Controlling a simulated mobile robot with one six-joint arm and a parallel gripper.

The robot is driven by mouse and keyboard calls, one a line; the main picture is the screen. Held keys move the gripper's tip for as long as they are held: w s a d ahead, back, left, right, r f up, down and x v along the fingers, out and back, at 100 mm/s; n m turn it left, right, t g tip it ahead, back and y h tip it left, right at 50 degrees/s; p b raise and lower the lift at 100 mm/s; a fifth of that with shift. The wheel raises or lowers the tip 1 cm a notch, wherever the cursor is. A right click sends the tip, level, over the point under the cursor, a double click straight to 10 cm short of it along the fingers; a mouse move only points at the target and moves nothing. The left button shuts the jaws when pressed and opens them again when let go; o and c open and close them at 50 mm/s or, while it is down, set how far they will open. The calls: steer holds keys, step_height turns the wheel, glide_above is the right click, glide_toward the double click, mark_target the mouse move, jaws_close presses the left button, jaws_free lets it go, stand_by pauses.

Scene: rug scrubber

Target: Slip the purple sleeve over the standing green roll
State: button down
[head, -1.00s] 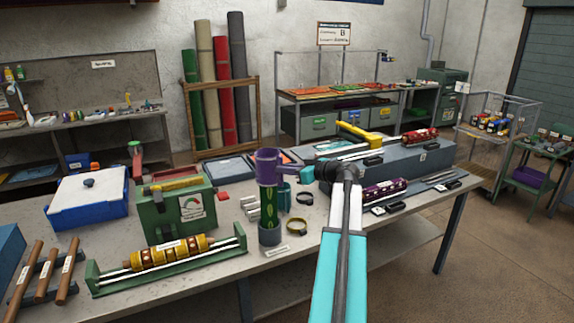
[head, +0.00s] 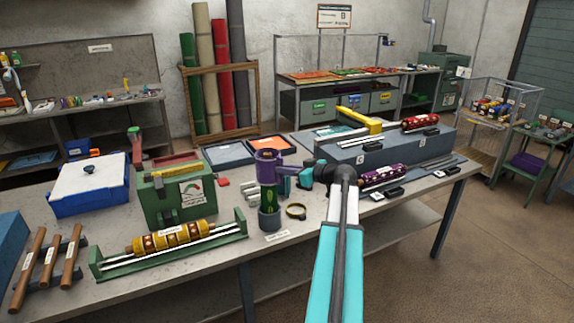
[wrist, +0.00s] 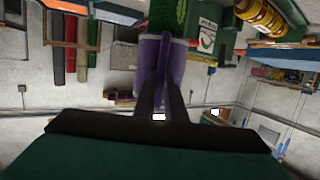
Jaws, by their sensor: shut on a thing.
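The purple sleeve (head: 268,165) is an upright open tube with a side handle. My gripper (head: 287,171) is shut on that handle from the right. The green roll (head: 269,197) stands upright in a grey cup (head: 269,219) at the table's front. Its lower part shows below the sleeve, in line with it; its upper end is hidden, and the sleeve appears to be around it.
A grey block with rollers (head: 385,146) is at the right.

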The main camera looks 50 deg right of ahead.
steer(key=shift+f+b, duration=6.6)
steer(key=shift+b, duration=1.85)
steer(key=shift+f+b, duration=0.1)
steer(key=shift+b, duration=0.2)
steer(key=c, duration=1.7)
jaws_free()
steer(key=shift+c, duration=0.2)
steer(key=b+v, duration=0.2)
steer(key=v, duration=1.1)
steer(key=shift+s, duration=0.4)
